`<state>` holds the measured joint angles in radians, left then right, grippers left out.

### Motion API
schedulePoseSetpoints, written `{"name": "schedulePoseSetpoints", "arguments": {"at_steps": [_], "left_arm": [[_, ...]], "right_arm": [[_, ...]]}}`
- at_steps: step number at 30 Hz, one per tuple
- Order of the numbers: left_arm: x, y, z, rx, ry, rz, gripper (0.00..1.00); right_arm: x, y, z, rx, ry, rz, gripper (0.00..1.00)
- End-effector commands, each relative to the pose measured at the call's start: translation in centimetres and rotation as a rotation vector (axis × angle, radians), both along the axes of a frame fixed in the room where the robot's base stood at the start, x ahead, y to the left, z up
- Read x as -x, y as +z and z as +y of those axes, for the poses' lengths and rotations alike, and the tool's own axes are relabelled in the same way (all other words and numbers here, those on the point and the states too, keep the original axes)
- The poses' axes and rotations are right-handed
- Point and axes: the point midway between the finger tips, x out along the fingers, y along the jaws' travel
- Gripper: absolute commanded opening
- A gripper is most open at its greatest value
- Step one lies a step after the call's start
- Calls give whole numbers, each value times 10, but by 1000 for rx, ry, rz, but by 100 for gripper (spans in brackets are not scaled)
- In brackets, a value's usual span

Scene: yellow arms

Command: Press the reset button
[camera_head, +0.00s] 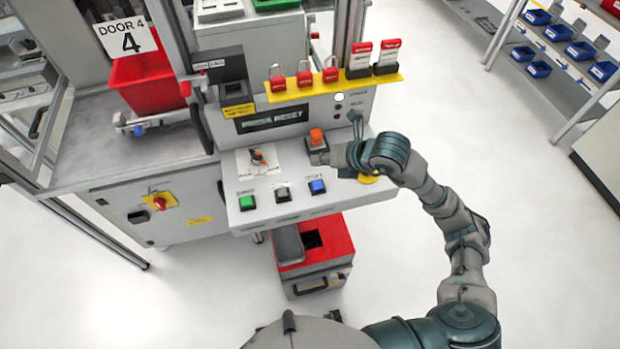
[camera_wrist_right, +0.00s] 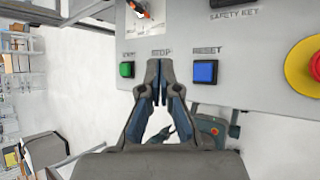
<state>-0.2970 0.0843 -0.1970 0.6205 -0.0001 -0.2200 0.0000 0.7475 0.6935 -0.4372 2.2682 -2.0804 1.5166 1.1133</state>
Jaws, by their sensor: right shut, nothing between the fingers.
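The reset button is a square blue button (camera_head: 317,186) at the right of the lower button row on the grey sloped panel (camera_head: 262,217). In the right wrist view the blue button (camera_wrist_right: 205,72) has the label RESET above it. My right gripper (camera_head: 322,157) is shut and empty, above the panel and up from the blue button in the head view. In the right wrist view its closed fingertips (camera_wrist_right: 160,66) appear left of the blue button, below the STOP label, and cover the stop button. No contact with the blue button shows. My left gripper is not in view.
A display (camera_head: 272,118) reads PRESS RESET. An orange switch (camera_head: 316,137) is near my gripper. A red emergency stop with yellow ring (camera_wrist_right: 303,72) is at right. Red padlocks (camera_head: 304,76) hang above.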

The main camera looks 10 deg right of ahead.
Motion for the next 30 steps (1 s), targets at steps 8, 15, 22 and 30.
{"name": "schedulePoseSetpoints", "arguments": {"at_steps": [8, 15, 22, 30], "left_arm": [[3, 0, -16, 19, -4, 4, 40], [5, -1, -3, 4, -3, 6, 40], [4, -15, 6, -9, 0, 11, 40], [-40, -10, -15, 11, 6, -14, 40]], "right_arm": [[-6, 3, -4, 62, -55, -4, 0], [-6, 1, -3, 61, -53, -3, 0], [-6, -22, -9, 57, -53, 1, 0], [-6, -42, -7, 57, -52, -1, 0]]}}
